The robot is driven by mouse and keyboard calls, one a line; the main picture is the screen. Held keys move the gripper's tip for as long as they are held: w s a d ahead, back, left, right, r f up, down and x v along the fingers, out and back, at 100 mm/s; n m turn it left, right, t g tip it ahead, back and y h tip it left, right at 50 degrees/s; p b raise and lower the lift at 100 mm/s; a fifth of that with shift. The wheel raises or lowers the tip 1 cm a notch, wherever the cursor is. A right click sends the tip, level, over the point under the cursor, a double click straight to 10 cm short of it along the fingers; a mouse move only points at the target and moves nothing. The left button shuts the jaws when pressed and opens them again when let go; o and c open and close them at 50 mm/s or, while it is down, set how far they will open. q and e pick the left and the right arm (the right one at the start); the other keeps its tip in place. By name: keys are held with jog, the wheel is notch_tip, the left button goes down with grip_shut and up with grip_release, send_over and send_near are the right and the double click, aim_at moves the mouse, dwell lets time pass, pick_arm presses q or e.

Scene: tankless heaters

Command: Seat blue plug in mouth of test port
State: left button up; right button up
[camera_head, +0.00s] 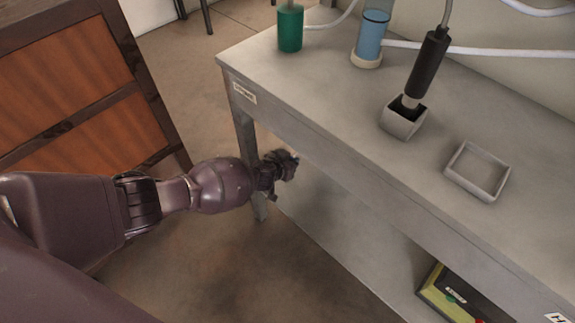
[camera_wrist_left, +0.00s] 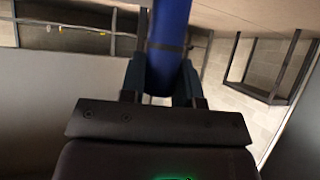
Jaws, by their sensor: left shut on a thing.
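My left gripper (camera_head: 287,166) is beside the front of the grey bench, lower than its top and close to its near leg. In the left wrist view, the gripper (camera_wrist_left: 162,82) is shut on the blue plug (camera_wrist_left: 168,40), a blue rounded cylinder between the two fingers. The plug's far end runs out of the top of that view. In the head view I cannot make out the plug at the gripper. I cannot pick out the test port for certain in either view. My right gripper is not in view.
The grey bench (camera_head: 330,120) carries a green cylinder (camera_head: 290,28), a clear blue-filled cylinder (camera_head: 371,36), a black-handled probe (camera_head: 428,62) in a square cup (camera_head: 402,122), and an empty tray (camera_head: 455,178). A yellow-edged box (camera_head: 437,293) sits below. A wooden panel (camera_head: 75,85) stands left.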

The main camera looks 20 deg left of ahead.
pick_arm(q)
jog(key=r, duration=0.2)
jog(key=r+p, duration=0.2)
jog(key=r, duration=0.1)
jog(key=shift+w+r, duration=0.3)
jog(key=shift+r, duration=0.05)
jog(key=shift+s+r+p, duration=0.15)
jog(key=shift+r+p, duration=0.3)
jog(key=shift+r, duration=0.05)
jog(key=shift+s, duration=0.1)
